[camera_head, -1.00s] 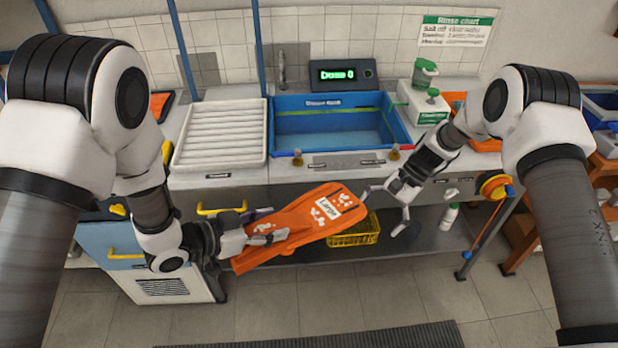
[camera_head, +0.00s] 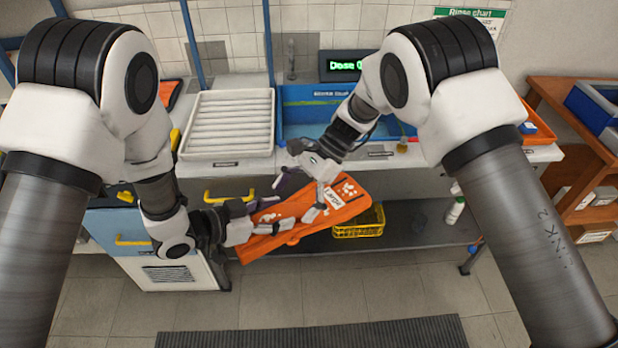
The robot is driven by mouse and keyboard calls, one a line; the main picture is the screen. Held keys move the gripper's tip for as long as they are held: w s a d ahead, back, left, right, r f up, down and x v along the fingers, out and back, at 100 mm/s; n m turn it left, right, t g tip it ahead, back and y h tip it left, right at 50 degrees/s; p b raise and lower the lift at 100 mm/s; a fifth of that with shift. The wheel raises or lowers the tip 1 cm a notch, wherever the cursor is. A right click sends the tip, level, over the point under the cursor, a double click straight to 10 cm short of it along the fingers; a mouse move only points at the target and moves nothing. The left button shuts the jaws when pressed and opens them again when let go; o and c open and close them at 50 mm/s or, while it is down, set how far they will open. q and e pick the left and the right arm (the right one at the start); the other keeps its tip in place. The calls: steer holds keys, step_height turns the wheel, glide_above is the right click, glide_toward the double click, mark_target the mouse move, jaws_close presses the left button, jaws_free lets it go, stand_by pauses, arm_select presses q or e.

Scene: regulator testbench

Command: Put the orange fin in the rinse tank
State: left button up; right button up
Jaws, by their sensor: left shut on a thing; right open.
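The orange fin (camera_head: 345,208), with a white label, is held in the air in front of the counter, its broad end to the right. My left gripper (camera_head: 264,218) is shut on its left part. My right gripper (camera_head: 297,198) is open over the fin's middle, one finger beyond its far edge and one in front of the label; I cannot tell whether it touches the fin. The blue rinse tank (camera_head: 298,112) is set in the counter behind, higher in the picture than the fin. My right arm hides its right part.
A white ribbed drain tray (camera_head: 228,122) lies left of the tank. A dose display (camera_head: 343,65) stands behind it. A yellow basket (camera_head: 359,222) and a white bottle (camera_head: 455,211) are on the lower shelf. An orange tray (camera_head: 537,125) is at the right.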

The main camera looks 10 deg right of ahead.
mark_target(284, 213)
arm_select(q)
steer(key=shift+d, duration=0.15)
arm_select(e)
steer(key=shift+x, duration=1.75)
steer(key=c, duration=1.3)
arm_select(q)
steer(key=o, duration=1.5)
arm_select(e)
steer(key=shift+w, duration=0.1)
arm_select(q)
steer(key=shift+o, duration=0.3)
